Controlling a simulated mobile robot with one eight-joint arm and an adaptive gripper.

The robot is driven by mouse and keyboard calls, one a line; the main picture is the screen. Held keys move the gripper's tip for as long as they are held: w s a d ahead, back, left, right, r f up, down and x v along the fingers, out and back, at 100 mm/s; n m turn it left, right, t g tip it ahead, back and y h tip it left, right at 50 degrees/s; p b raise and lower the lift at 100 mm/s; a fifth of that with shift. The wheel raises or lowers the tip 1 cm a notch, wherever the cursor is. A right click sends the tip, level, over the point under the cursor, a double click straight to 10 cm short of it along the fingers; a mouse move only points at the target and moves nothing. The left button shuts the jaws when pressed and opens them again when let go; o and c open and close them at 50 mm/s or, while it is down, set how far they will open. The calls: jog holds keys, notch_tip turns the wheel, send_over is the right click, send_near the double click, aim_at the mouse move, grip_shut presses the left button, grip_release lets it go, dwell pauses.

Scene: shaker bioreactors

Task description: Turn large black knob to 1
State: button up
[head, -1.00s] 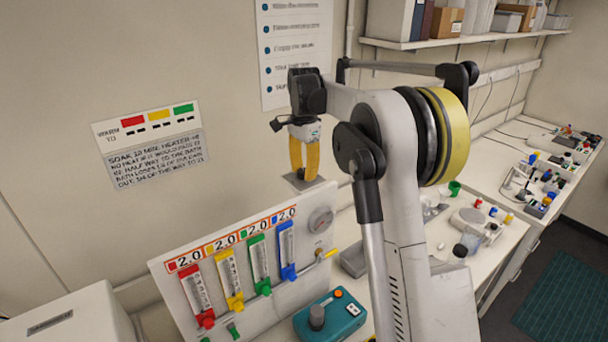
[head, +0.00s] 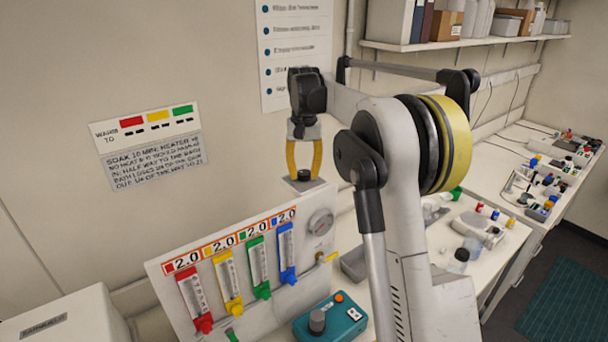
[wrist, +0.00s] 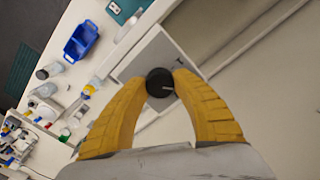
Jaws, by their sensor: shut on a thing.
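The large black knob (wrist: 160,82) is round, with a pale pointer line running from its middle toward the right in the wrist view. It sits on a light grey plate (wrist: 137,66), and a small dark mark on the plate is too small to read. My gripper (wrist: 161,80) has its two yellow fingers on either side of the knob, shut on it. In the head view my gripper (head: 304,174) points down, with the dark knob (head: 303,175) between its fingertips. The plate (head: 318,185) shows beneath it.
A panel with several coloured flow meters (head: 216,265) and a round gauge (head: 321,222) stands at front left. A teal device (head: 343,328) with a grey knob is below it. A blue bin (wrist: 83,42) and bottles lie on the bench.

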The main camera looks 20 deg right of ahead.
aim_at(304, 172)
jog(key=n, duration=0.5)
jog(key=shift+n, duration=0.3)
jog(key=n, duration=0.5)
jog(key=shift+b, duration=0.4)
jog(key=shift+n, duration=0.3)
jog(key=o, duration=1.2)
notch_tip(304, 172, up, 12)
